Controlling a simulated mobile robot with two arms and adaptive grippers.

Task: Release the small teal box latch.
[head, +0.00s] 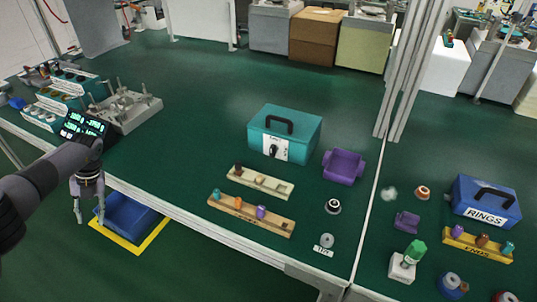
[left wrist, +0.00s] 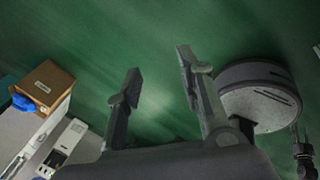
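The small teal box (head: 298,124) stands on the green bench top near the middle of the head view, with a black handle on its lid. A white plate (head: 270,150) with a dark round latch part is on its front face; whether the latch is fastened is too small to tell. My left gripper (head: 90,220) hangs at the left, in front of the bench edge and far from the box. Its fingers are apart with nothing between them, as the left wrist view also shows (left wrist: 158,72).
Wooden peg racks (head: 250,215), a purple tray (head: 344,166) and small rings lie near the teal box. A blue RINGS box (head: 486,203) stands at the right. A blue bin (head: 130,215) is below the left bench edge.

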